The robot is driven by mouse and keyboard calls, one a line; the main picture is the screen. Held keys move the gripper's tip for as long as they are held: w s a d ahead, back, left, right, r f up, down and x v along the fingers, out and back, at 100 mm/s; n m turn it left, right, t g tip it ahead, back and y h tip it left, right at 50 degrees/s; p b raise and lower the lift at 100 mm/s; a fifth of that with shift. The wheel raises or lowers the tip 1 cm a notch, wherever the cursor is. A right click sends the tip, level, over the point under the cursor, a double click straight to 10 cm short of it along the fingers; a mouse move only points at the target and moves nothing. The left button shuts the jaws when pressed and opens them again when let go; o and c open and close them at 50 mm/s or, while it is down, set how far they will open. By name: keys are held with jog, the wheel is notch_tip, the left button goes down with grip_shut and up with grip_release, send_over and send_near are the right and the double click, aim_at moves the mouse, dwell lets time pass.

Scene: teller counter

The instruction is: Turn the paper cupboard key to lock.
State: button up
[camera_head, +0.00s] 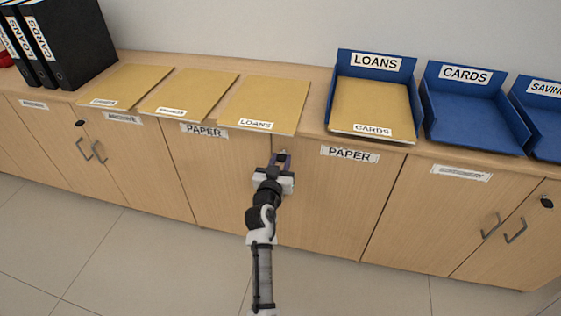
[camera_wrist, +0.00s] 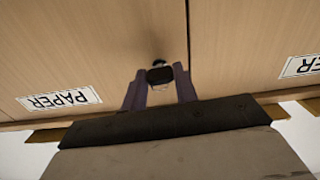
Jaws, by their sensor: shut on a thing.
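The paper cupboard has two wooden doors, each with a PAPER label: the left door (camera_head: 225,175) and the right door (camera_head: 325,205). My gripper (camera_head: 281,159) is at the upper part of these doors, by the seam between them. In the wrist view, which shows the labels upside down, the two purple fingers (camera_wrist: 160,82) are shut on the black head of the key (camera_wrist: 160,75). The key is at the lock, close beside the door seam. The lock face is mostly hidden behind the key head, so the key's exact turn is hard to tell.
Folders, including a LOANS folder (camera_head: 262,104), lie on the counter above the doors. Blue trays stand at the right, one (camera_head: 376,62) holding a CARDS folder. Black binders (camera_head: 65,45) stand at the far left. Neighbouring cupboards have grey handles (camera_head: 515,230). The floor in front is clear.

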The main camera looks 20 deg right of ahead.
jog(key=n, duration=0.3)
jog(key=shift+n+p, duration=0.35)
jog(key=shift+n, duration=0.05)
jog(key=n+p, duration=0.1)
jog(key=n, duration=0.3)
jog(key=shift+n, duration=0.3)
jog(key=n+p, duration=0.2)
jog(key=n, duration=0.2)
jog(key=shift+n+p, duration=0.8)
jog(key=shift+n, duration=1.6)
jog(key=o, duration=1)
